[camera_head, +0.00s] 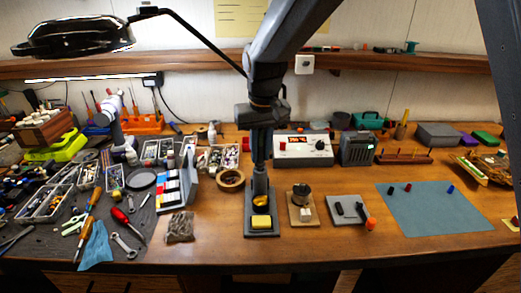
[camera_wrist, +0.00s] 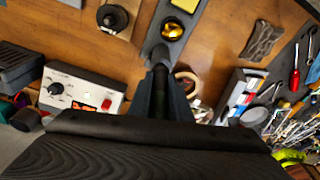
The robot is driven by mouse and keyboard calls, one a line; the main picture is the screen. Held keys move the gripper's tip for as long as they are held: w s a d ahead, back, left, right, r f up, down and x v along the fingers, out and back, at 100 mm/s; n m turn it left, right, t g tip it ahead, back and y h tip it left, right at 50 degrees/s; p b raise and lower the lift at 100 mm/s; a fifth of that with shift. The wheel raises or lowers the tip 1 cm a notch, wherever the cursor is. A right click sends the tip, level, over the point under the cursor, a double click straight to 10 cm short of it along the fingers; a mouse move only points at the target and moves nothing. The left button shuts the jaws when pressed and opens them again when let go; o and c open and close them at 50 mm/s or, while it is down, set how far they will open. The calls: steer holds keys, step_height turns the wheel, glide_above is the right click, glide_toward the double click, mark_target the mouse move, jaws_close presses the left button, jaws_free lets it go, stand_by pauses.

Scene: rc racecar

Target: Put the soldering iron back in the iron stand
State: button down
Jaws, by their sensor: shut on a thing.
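The iron stand is a grey base plate (camera_head: 249,228) with a yellow sponge (camera_head: 262,221) at its front, a brass-coloured tip cleaner (camera_head: 261,201) behind it and a grey upright holder (camera_head: 260,182) at the back. The stand also shows in the wrist view (camera_wrist: 164,43). My gripper (camera_head: 260,158) points down right over the holder. In the wrist view my gripper (camera_wrist: 162,88) is shut on the dark handle of the soldering iron (camera_wrist: 161,77), which lines up with the holder. The iron's tip is hidden, so I cannot tell how deep it sits in the holder.
A white soldering station (camera_head: 303,150) stands behind and to the right. A roll of tape (camera_head: 231,180) lies to the left. A solder spool (camera_head: 301,196) is to the right of the stand, and a blue-grey mat (camera_head: 440,210) lies further right. The left bench is crowded with tools.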

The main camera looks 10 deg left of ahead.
mark_target(261, 132)
steer(key=shift+f, duration=0.6)
steer(key=c, duration=1.2)
jaws_free()
steer(key=shift+o, duration=0.2)
steer(key=shift+r, duration=0.1)
steer(key=shift+s+d+r+p, duration=0.1)
steer(key=shift+s+r+p, duration=0.05)
steer(key=shift+r+p, duration=1.1)
steer(key=shift+s+d+r+p, duration=0.15)
steer(key=shift+r+p, duration=0.65)
steer(key=shift+r, duration=0.9)
steer(key=shift+s+r+p, duration=0.2)
steer(key=shift+r+p, duration=0.85)
steer(key=shift+r, duration=0.4)
